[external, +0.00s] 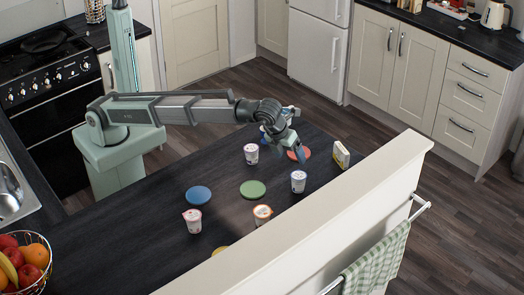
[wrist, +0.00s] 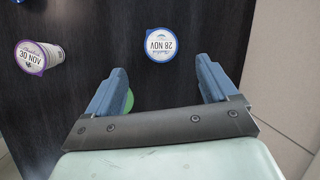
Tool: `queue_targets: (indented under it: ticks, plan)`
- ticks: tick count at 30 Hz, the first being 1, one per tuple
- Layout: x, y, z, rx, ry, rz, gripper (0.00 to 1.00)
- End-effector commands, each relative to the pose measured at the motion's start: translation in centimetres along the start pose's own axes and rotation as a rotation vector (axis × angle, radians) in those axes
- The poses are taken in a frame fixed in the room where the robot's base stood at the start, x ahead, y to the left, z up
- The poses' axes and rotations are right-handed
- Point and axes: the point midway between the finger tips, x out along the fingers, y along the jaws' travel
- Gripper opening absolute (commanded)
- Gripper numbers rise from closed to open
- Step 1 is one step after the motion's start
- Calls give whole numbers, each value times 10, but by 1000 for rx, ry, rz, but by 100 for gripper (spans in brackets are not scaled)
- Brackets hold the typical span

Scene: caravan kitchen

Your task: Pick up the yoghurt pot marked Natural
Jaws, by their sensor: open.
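Several yoghurt pots stand on the dark worktop. In the external view, a blue-lidded pot (external: 298,182) stands below my gripper (external: 299,151) and a purple-lidded pot (external: 251,154) to its left. An orange-lidded pot (external: 262,215) and a pink-lidded pot (external: 193,221) stand nearer the camera. In the wrist view, my gripper (wrist: 160,66) is open and empty. The blue lid (wrist: 161,44), printed 28 NOV, shows upside down just beyond and between its fingertips. The purple-lidded pot (wrist: 38,57), printed 30 NOV, is at left. I cannot read Natural on any pot.
Blue (external: 199,195), green (external: 253,189), red (external: 299,154) and partly hidden yellow (external: 220,251) discs lie on the worktop (external: 130,240). A fruit bowl (external: 25,262) is front left.

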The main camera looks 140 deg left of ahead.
Motion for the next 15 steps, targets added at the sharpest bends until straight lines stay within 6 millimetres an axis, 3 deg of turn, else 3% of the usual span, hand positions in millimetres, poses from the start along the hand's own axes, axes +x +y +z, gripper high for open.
queue_targets:
  ticks: [6,11,15]
  plan:
    - [0,-3,0,265,-3,-13,86]
    - [2,-2,0,345,-4,-12,86]
    - [16,-2,0,356,-4,-11,86]
